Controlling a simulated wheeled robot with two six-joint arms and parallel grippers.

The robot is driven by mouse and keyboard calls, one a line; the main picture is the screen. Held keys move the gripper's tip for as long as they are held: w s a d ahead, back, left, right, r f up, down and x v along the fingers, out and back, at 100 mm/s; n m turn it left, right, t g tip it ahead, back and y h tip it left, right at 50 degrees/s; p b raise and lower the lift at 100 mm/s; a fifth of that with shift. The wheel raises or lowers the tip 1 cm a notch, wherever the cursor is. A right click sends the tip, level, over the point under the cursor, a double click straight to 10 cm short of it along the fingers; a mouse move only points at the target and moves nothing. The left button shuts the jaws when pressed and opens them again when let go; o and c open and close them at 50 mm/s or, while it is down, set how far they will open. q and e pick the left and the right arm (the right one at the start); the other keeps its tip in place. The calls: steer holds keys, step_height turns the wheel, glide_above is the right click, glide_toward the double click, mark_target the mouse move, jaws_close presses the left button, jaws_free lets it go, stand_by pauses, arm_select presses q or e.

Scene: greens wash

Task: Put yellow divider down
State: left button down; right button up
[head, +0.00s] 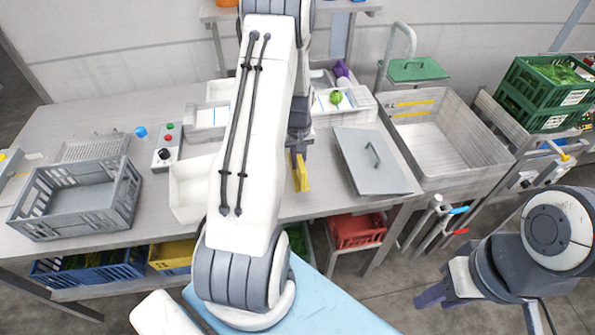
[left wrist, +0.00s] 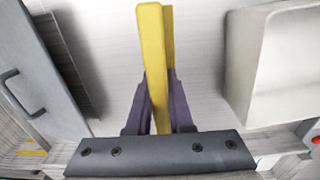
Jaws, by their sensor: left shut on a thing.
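The yellow divider (head: 302,174) is a narrow yellow piece hanging below my left gripper (head: 297,150), over the front part of the metal table (head: 325,203). In the left wrist view the divider (left wrist: 152,60) stands between the two purple fingers of my left gripper (left wrist: 160,108), which is shut on it. Its far end points away from the gripper over the pale tabletop. I cannot tell whether it touches the table. My right gripper (head: 483,305) is low at the right, away from the table, with its fingers apart and nothing seen between them.
A grey lid with a handle (head: 362,158) lies right of the divider. A white bin (head: 188,188) is to its left, partly behind my arm. A grey crate (head: 80,190) stands at the left. A deep sink (head: 438,140) and green crates (head: 545,92) are at the right.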

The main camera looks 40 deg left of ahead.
arm_select(q)
steer(key=a+f, duration=0.1)
steer(key=a, duration=0.1)
steer(key=shift+a+f+p, duration=0.3)
steer(key=shift+a+f, duration=0.05)
steer(key=shift+a, duration=0.05)
step_height(320, 180, down, 4)
steer(key=shift+r+p, duration=0.15)
steer(key=shift+p, duration=0.65)
steer(key=shift+f, duration=0.2)
steer(key=shift+f, duration=0.2)
steer(key=c, duration=0.8)
jaws_free()
steer(key=shift+r, duration=0.1)
